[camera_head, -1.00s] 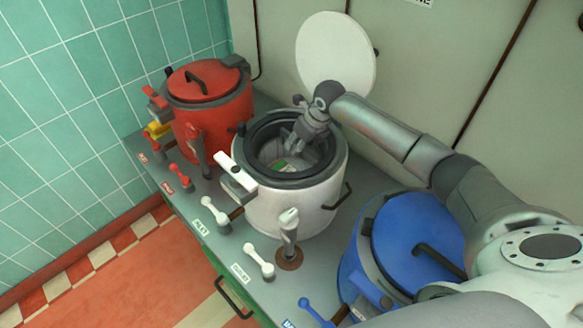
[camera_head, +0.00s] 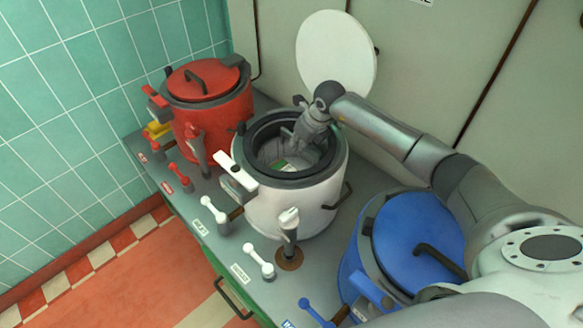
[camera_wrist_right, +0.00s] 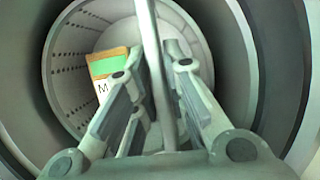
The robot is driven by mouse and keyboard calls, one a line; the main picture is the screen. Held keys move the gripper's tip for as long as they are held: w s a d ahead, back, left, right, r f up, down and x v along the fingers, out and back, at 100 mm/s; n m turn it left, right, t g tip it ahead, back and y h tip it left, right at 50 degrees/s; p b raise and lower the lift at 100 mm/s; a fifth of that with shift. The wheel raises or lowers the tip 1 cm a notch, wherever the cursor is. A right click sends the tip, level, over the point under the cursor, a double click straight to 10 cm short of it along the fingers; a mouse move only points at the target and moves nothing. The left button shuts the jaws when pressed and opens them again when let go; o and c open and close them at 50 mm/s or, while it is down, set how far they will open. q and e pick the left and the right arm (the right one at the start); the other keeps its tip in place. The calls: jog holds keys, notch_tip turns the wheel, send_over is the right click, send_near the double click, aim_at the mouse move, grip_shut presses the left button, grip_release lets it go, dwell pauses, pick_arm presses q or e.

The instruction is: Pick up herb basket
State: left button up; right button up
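The white kettle (camera_head: 290,205) stands open, its round lid (camera_head: 336,52) raised behind it. Inside it is a pale round basket (camera_wrist_right: 75,70) with perforated walls, which I take for the herb basket; it shows partly in the head view (camera_head: 272,155). A label (camera_wrist_right: 107,66) with green, orange and white parts and the letter M lies inside. A thin upright rod (camera_wrist_right: 152,75) rises in the middle. My right gripper (camera_wrist_right: 157,62) reaches into the kettle (camera_head: 291,141). Its fingers stand apart on either side of the rod; firm contact is not visible. My left gripper is out of view.
A red kettle (camera_head: 212,105) with its lid shut stands to the left. A blue kettle (camera_head: 415,235) with its lid shut stands to the right, under my arm. Several levers line the counter's front (camera_head: 225,265). A wall is close behind.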

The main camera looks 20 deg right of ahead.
grip_shut()
jog(key=shift+r, duration=0.1)
jog(key=shift+r+p, duration=0.3)
jog(key=shift+p, duration=0.1)
notch_tip(320, 180, up, 37)
jog(key=p, duration=1.1)
dwell(1.0)
jog(key=shift+f, duration=0.15)
